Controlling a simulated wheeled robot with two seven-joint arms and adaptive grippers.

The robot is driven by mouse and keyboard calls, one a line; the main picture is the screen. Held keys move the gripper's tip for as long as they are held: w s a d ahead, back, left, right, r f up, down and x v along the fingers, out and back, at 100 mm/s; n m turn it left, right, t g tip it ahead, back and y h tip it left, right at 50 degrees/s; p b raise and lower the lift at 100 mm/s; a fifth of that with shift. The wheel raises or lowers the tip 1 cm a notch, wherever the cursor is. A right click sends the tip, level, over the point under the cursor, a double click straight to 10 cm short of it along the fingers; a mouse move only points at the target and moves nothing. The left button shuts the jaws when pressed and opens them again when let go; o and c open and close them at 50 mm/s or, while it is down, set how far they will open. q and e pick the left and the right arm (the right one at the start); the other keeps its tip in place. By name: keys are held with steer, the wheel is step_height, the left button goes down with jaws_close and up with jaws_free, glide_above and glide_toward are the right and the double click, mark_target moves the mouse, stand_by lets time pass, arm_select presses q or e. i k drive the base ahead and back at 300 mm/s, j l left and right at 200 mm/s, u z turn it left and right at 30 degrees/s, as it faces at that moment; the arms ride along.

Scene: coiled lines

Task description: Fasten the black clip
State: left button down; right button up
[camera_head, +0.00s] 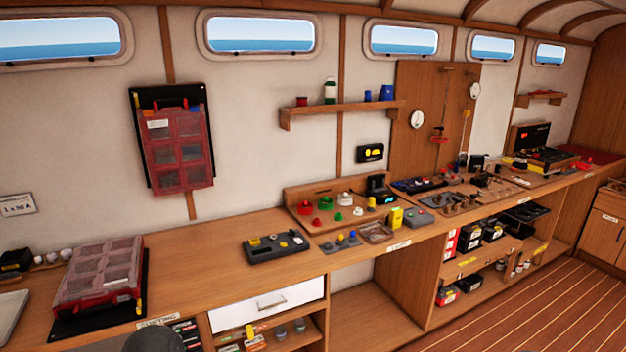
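I cannot make out the black clip for certain at this size. A red case with clear compartments (100,274) lies on a black mat or board (95,322) on the counter at the left. A small yellow part shows at that case's right edge. A second red case (178,150) hangs upright on a black panel (148,95) on the wall. Two small red parts show at its top edge. Neither of my grippers is in view. A dark rounded shape at the bottom edge may be part of me.
A black device (275,247) stands on the wooden counter (190,268) right of the lying case, with bare counter between. A wooden station (350,205) with coloured parts is farther right. A white drawer (267,304) and shelves are below. A wall shelf (340,112) hangs above.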

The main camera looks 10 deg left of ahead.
mark_target(61, 313)
steer(key=u, duration=1.8)
